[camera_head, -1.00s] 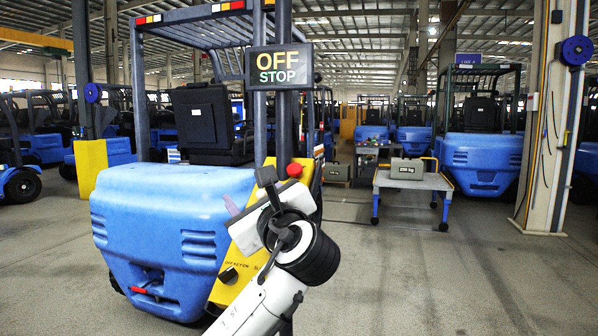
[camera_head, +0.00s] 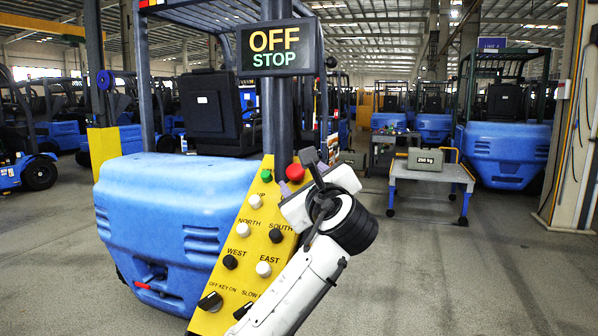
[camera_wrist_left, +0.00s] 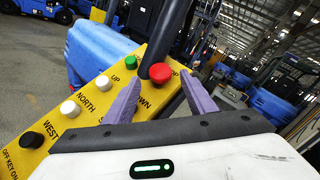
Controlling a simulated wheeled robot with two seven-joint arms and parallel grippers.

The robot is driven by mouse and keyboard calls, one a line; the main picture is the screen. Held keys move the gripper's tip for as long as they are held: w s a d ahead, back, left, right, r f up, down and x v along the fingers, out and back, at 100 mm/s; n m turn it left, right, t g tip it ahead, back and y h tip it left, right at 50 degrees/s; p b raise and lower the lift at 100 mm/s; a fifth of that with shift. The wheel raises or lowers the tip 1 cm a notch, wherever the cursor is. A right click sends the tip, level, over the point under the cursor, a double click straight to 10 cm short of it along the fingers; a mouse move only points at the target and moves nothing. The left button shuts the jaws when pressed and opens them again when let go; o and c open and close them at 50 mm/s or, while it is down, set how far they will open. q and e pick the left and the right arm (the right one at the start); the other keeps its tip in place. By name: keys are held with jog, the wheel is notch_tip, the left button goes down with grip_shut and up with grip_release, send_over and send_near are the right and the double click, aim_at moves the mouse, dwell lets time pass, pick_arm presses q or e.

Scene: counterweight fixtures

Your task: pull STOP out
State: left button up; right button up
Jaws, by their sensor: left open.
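STOP is a red mushroom-shaped button (camera_head: 295,172) at the upper right of the yellow control panel (camera_head: 236,289). In the left wrist view the red button (camera_wrist_left: 160,72) lies between the tips of my two purple fingers, with a gap between the fingers; I cannot tell whether they touch it. My left gripper (camera_head: 311,160) is open, just right of the button in the head view, its fingers partly hidden there by its own body. A black sign (camera_head: 280,48) above reads OFF STOP. My right gripper is not in view.
The panel also has a green button (camera_head: 266,175), several black and white buttons, and a key switch (camera_head: 210,302). A dark post rises behind the panel, beside the blue truck body (camera_head: 165,190). A cart (camera_head: 455,173) with a 250 kg weight (camera_head: 426,159) stands right.

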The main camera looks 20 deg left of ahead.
pick_arm(q)
jog(key=shift+x, duration=1.25)
jog(key=shift+w, duration=0.1)
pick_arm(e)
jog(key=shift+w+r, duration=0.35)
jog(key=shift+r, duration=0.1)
pick_arm(q)
grip_shut()
jog(key=shift+s+r, duration=0.25)
jog(key=shift+r, duration=0.25)
jog(key=shift+s+r, duration=0.25)
grip_release()
jog(key=shift+s, duration=0.1)
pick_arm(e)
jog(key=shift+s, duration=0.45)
